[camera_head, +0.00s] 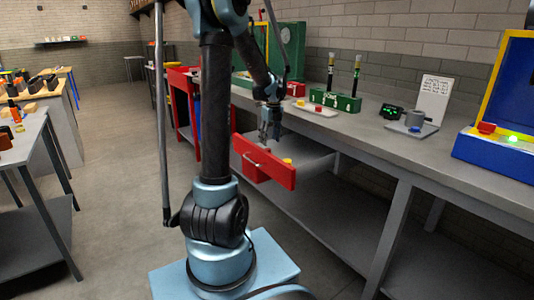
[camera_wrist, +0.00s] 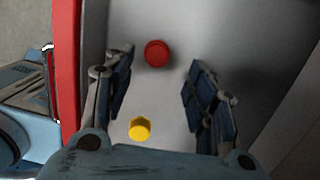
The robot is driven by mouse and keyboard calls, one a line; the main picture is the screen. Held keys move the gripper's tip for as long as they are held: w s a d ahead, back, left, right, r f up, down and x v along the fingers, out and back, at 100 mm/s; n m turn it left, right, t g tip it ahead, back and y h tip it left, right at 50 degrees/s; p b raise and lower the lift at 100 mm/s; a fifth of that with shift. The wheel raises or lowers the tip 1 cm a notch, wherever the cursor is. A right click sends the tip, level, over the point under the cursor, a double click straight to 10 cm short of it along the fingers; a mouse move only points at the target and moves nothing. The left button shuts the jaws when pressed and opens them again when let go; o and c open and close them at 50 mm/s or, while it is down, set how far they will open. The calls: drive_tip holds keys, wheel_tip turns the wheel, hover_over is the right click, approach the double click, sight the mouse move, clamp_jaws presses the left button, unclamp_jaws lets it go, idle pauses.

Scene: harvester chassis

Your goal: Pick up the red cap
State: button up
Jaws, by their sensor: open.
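The red cap (camera_wrist: 156,53) is a round red piece lying on the grey floor of an open drawer. In the wrist view it sits near the top, between and slightly beyond the fingers. My gripper (camera_wrist: 157,75) is open and empty, pointing down into the drawer. A yellow cap (camera_wrist: 139,129) lies closer to the palm, between the fingers. In the head view my gripper (camera_head: 267,135) is over the drawer, just behind its red front (camera_head: 262,163).
The drawer's walls close in around my gripper, with its red front (camera_wrist: 67,70) at the left in the wrist view. The grey workbench (camera_head: 370,127) above carries a green block (camera_head: 335,100), a white tray (camera_head: 314,108) and a blue-yellow station (camera_head: 490,150).

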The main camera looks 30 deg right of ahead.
sight(268, 149)
drive_tip(key=shift+w+a+f, duration=0.1)
drive_tip(key=shift+w+f, duration=0.05)
drive_tip(key=shift+f, duration=0.7)
drive_tip(key=shift+w+a+f, duration=0.1)
drive_tip(key=shift+f, duration=0.75)
drive_tip(key=shift+w+a+f, duration=0.1)
drive_tip(key=shift+w+f, duration=0.05)
drive_tip(key=shift+f, duration=0.7)
drive_tip(key=shift+c, duration=0.5)
drive_tip(key=c, duration=0.6)
drive_tip(key=shift+o, duration=0.2)
